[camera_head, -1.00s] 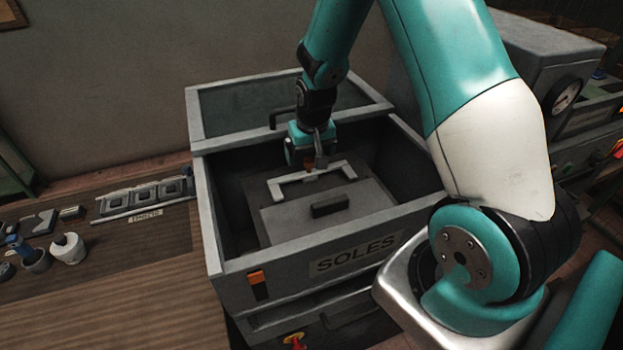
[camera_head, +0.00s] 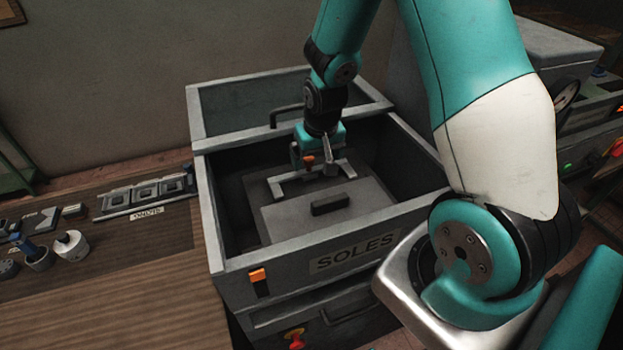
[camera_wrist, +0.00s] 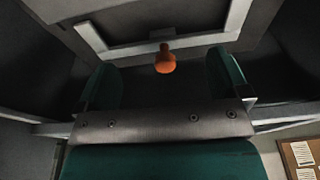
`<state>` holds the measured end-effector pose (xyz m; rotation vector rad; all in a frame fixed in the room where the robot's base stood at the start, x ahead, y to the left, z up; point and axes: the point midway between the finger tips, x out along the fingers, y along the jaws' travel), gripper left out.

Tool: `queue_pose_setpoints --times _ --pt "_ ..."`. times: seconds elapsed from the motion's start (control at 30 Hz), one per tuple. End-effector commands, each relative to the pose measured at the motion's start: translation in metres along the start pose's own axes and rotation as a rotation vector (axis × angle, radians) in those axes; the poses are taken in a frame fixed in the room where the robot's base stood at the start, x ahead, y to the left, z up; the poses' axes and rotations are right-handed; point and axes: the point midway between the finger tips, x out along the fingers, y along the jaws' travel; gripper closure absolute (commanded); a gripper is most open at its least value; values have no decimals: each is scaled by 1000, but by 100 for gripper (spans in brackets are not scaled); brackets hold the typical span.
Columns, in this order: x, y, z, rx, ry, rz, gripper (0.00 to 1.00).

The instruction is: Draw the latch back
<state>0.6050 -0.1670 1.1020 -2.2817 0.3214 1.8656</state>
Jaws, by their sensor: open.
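The orange latch knob (camera_wrist: 165,62) sits on a short stem at a pale U-shaped bracket (camera_wrist: 200,38). In the head view the knob (camera_head: 308,159) shows small beside my gripper, above the bracket (camera_head: 285,188) inside the open SOLES box (camera_head: 232,264). My gripper (camera_head: 322,166) points down into the box. In the wrist view its two teal fingers stand open, one on each side of the knob, with visible gaps. Neither finger appears to touch the knob. My gripper hides part of the bracket in the head view.
A grey lid with a dark handle (camera_head: 330,204) lies before the bracket. The box walls rise around my gripper. An orange tab (camera_head: 258,275) sits on the box front. A wooden bench (camera_head: 120,290) with small parts is at left.

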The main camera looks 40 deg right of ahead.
Motion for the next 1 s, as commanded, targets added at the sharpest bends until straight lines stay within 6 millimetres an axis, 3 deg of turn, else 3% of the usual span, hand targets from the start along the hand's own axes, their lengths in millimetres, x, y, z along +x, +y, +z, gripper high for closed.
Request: queue_pose_setpoints --times 0.23,0.6,1.0 --pt "-4 0 -1 0 0 0 6" --pt "-30 0 -6 0 0 0 6" --pt "-29 0 -6 0 0 0 6"
